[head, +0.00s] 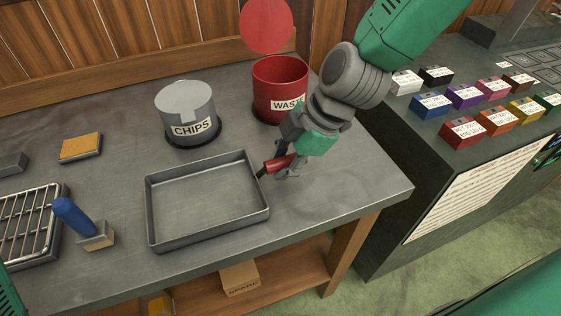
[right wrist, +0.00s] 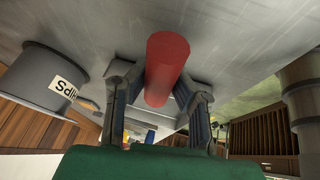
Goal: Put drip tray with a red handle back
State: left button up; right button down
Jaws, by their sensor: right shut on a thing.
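The drip tray (head: 212,203) is a shallow grey rectangular pan in the middle of the grey bench in the head view. Its red handle (head: 274,163) sticks out from its right side. My right gripper (head: 286,166) is shut on this handle, coming from the upper right. In the right wrist view the red handle (right wrist: 166,70) lies between the two fingers (right wrist: 160,95). I cannot tell whether the tray rests on the bench or is slightly raised. My left gripper is not in view.
A CHIPS tin (head: 187,112) and a red WASTE bin (head: 279,88) stand behind the tray. A blue-handled brush (head: 75,220) and a wire rack (head: 30,222) are to its left. A sponge block (head: 81,147) lies farther back. Labelled colored boxes (head: 462,131) fill the right counter.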

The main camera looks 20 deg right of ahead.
jog(key=c, duration=1.4)
grip_release()
jog(key=shift+f, duration=0.1)
jog(key=shift+r, duration=0.35)
jog(key=p+v, duration=0.2)
jog(key=v, duration=0.9)
jog(key=shift+d+r, duration=0.25)
jog(key=shift+s, duration=0.1)
